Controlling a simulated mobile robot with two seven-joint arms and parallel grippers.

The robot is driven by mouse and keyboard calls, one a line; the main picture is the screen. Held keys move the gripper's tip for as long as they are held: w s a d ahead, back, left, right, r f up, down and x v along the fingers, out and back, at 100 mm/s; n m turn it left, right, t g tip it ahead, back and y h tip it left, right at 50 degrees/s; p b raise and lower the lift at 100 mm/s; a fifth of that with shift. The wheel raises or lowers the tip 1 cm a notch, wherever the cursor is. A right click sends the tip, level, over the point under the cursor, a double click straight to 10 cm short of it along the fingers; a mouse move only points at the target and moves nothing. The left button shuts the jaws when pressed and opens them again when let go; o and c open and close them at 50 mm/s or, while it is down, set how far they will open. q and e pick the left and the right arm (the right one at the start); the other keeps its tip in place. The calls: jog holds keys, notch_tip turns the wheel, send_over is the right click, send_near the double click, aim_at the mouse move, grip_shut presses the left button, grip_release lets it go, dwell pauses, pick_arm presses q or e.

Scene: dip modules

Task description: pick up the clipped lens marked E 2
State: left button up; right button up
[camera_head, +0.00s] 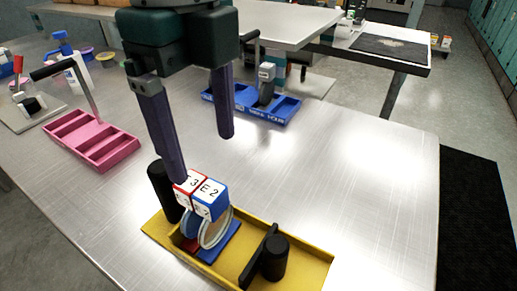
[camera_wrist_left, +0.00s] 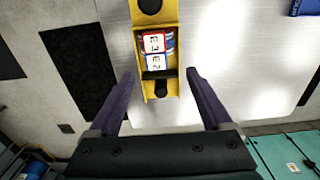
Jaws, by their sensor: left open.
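The clipped lens marked E 2 (camera_head: 211,197) has a blue-edged white label block on top and a round clear lens below. It stands upright in a yellow tray (camera_head: 315,276). A red-edged block marked E 3 (camera_head: 188,186) stands right beside it. In the left wrist view the E 2 block (camera_wrist_left: 156,63) and E 3 block (camera_wrist_left: 153,43) lie between the finger lines. My left gripper (camera_head: 203,158) is open and empty, its purple fingers pointing down above the tray. In the left wrist view its fingertips (camera_wrist_left: 160,75) straddle the tray. My right gripper is not in view.
Black posts (camera_head: 276,262) stand at both tray ends, and a black plate sits near the right one. A pink tray (camera_head: 95,140) is at the left and a blue tray (camera_head: 272,117) behind. The metal table (camera_head: 370,170) is clear at right.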

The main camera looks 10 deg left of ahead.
aim_at(209, 191)
pick_arm(q)
notch_tip(209, 191, down, 4)
jog(key=shift+s+a+r, duration=0.1)
jog(key=shift+r, duration=0.1)
jog(key=f, duration=0.4)
jog(key=shift+s+f, duration=0.2)
jog(key=shift+s, duration=0.1)
jog(key=shift+f, duration=0.6)
grip_shut()
